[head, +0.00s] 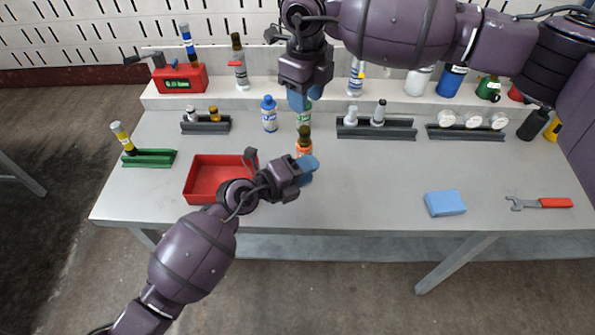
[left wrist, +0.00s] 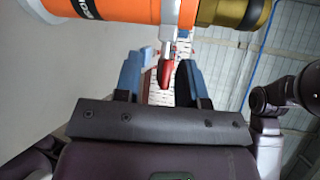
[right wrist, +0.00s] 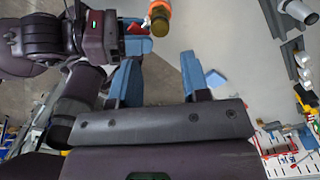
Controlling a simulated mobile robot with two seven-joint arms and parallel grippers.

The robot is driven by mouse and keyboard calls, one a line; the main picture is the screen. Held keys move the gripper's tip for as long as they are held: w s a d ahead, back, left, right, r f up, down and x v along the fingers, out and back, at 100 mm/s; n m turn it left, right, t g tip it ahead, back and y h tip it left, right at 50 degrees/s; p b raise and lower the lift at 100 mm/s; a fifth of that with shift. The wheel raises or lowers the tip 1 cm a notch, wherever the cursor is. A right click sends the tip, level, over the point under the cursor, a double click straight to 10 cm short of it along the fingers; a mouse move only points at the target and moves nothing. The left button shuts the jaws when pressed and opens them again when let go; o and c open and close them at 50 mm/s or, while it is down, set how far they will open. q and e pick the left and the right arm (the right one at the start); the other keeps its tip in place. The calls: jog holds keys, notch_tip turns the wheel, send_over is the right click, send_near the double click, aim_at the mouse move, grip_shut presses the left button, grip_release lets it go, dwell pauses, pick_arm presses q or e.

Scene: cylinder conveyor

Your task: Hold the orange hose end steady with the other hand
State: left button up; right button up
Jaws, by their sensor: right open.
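An orange canister with a brownish-gold top (head: 304,145) stands upright on the bench; I take it for the orange hose end. It crosses the top of the left wrist view (left wrist: 120,8), close up, with a red-tipped side nozzle (left wrist: 166,75) pointing in between the fingers. My left gripper (head: 303,170) is open at its near side, with its fingers around the nozzle and no clear contact. My right gripper (head: 303,98) is open and empty, above and behind the canister. The right wrist view shows the canister (right wrist: 160,14) beyond its fingertips.
A red tray (head: 197,182) lies left of the canister. A blue-capped bottle (head: 269,115) and a green bottle (head: 304,116) stand behind it. Dark racks (head: 376,134) line the back. A blue block (head: 444,204) and a wrench (head: 541,204) lie right; the centre-right bench is clear.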

aim_at(306, 129)
pick_arm(q)
grip_shut()
jog(key=c, duration=0.6)
grip_release()
grip_shut()
pick_arm(e)
jog(key=shift+o, duration=1.3)
notch_tip(306, 129, up, 3)
jog(key=n, duration=0.4)
jog(key=shift+f+n, duration=0.2)
jog(key=shift+n, duration=0.2)
notch_tip(306, 129, down, 12)
jog(key=shift+d+r, duration=0.1)
grip_shut()
